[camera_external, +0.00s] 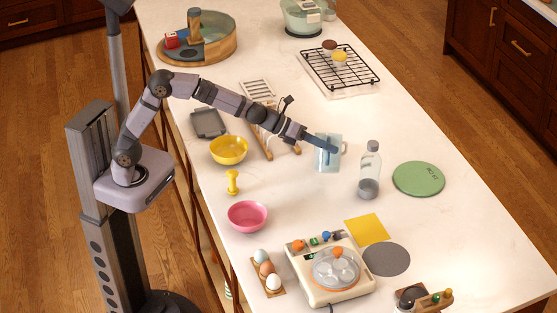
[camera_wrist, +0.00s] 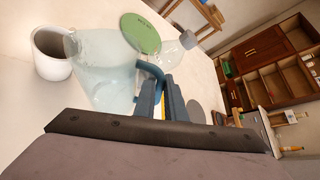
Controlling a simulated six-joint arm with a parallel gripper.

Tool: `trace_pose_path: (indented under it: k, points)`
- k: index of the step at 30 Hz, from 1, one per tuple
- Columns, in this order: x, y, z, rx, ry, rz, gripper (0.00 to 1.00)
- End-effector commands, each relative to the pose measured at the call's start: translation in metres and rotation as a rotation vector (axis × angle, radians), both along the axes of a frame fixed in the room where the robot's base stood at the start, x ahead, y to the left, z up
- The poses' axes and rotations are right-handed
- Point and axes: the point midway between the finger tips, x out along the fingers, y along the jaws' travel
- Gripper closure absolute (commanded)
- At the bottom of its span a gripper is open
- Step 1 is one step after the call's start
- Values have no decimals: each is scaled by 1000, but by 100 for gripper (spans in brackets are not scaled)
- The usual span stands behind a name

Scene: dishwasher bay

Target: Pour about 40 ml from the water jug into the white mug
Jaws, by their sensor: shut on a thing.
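The water jug is pale blue and see-through, and stands near the middle of the counter in the external view (camera_external: 328,158). In the wrist view it fills the upper left (camera_wrist: 100,75), with its blue handle on the right. My gripper (camera_wrist: 165,103) is shut on that handle; it also shows in the external view (camera_external: 322,142). The white mug (camera_wrist: 52,62) is at the jug's left in the wrist view, its dark inside visible, its edge overlapped by the jug. In the external view the mug is mostly hidden by the jug. I see no stream of water.
A clear bottle (camera_external: 369,175) stands close right of the jug, with a green round mat (camera_external: 418,179) beyond it. A wooden rack (camera_external: 268,145) and a yellow bowl (camera_external: 229,150) are left. A black wire rack (camera_external: 340,68) is behind.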

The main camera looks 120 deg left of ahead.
Motion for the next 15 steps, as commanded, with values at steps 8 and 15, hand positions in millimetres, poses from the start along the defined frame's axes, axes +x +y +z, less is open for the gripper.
trace_pose_path:
  k: [8, 15]
  points:
    - [6, -12, -24, 95, 32, -4, 100]
    - [11, -21, -42, 190, 68, -4, 100]
